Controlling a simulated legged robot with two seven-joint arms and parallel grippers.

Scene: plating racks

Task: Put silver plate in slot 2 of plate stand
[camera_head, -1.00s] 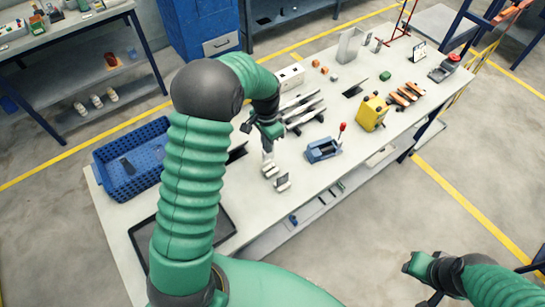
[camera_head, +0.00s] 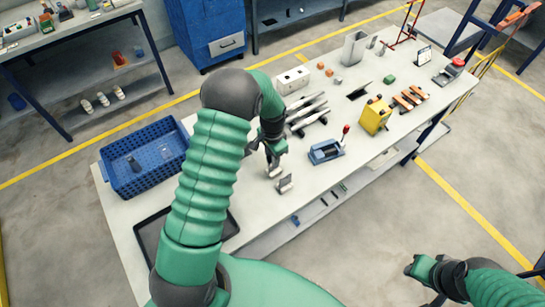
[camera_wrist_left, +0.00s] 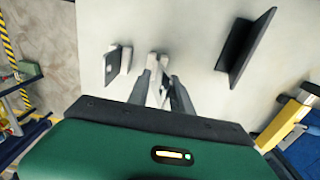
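My left gripper (camera_head: 272,160) is low over the table, pointing down at small pale metal pieces near the front edge. In the left wrist view its fingers (camera_wrist_left: 157,88) stand on either side of a narrow pale grey piece (camera_wrist_left: 155,64); whether they grip it is unclear. A small upright bracket (camera_head: 285,183) stands beside them and also shows in the wrist view (camera_wrist_left: 114,64). A dark L-shaped plate (camera_wrist_left: 245,45) stands apart to the right there. I cannot tell which piece is the silver plate or the plate stand. My right gripper (camera_head: 422,270) is off the table, lower right; its fingers are unclear.
A blue basket (camera_head: 110,176) stands at the table's left with a greyish object inside. A black tray (camera_head: 148,232) lies at the front left. Silver tools (camera_head: 305,112), a blue holder (camera_head: 323,152) and a yellow block (camera_head: 375,117) stand to the right.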

